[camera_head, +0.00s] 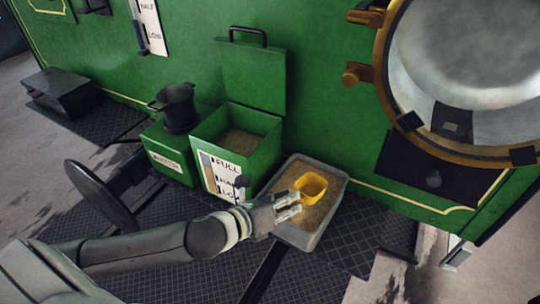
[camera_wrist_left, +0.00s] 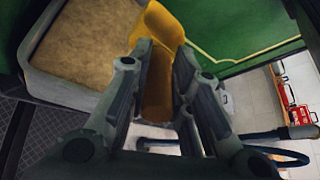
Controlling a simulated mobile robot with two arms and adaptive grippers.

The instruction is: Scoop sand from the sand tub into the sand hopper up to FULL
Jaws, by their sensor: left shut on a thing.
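The sand tub (camera_head: 341,184) is a grey tray of tan sand on the tread-plate floor, and it also shows in the left wrist view (camera_wrist_left: 110,98). My left gripper (camera_head: 296,203) is over the tub, shut on a yellow scoop (camera_head: 311,185). In the left wrist view the scoop (camera_wrist_left: 157,85) sits between the fingers. Whether the scoop holds sand or touches the sand is hard to tell. The green sand hopper (camera_head: 262,124) stands left of the tub with its lid up. Sand lies inside it. Its front gauge shows FULL, HALF and LOW. My right gripper is not in view.
A black can (camera_head: 177,106) stands on a small green box (camera_head: 170,158) left of the hopper. A black handwheel (camera_head: 97,195) is at left. A round brass-rimmed door (camera_head: 393,83) is at upper right. The green wall closes off the back.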

